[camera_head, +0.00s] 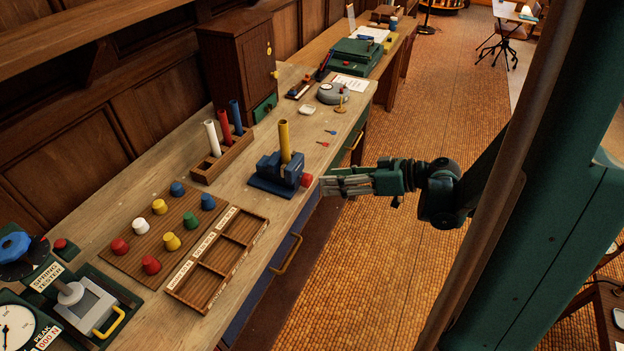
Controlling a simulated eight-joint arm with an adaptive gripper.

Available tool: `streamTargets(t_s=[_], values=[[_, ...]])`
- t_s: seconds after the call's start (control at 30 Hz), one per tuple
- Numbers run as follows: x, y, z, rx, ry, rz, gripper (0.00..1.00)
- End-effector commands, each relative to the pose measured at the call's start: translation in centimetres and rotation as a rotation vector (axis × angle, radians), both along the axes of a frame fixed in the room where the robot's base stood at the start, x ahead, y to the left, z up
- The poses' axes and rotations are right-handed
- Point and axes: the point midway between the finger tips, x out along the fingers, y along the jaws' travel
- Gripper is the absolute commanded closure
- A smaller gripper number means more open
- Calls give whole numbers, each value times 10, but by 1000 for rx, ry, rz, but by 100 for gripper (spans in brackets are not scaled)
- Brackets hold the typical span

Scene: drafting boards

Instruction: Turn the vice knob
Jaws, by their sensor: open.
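The blue vice (277,175) stands on the workbench near its front edge, with a yellow rod (284,142) upright in it. The red vice knob (306,180) sticks out on the vice's right side, toward the bench edge. My gripper (324,185) reaches in from the right at about knob height, its fingers pointing left at the knob. It is open and holds nothing that I can see. Its fingertips are very close to the knob; I cannot tell whether they touch it.
A rack with white, red and blue rods (222,157) stands behind the vice. A board of coloured pegs (162,231) and a divided tray (218,258) lie to the left. Small keys (323,143), a round gauge (333,93) and a wooden cabinet (238,65) are farther back. The floor beside the bench is clear.

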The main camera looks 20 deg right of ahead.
Motion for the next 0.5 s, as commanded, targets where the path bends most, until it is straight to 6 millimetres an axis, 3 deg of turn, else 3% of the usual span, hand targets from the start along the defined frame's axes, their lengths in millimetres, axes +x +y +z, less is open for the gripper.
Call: streamTargets(t_s=[0.5], values=[[4, 5, -3, 3, 2, 1, 57]])
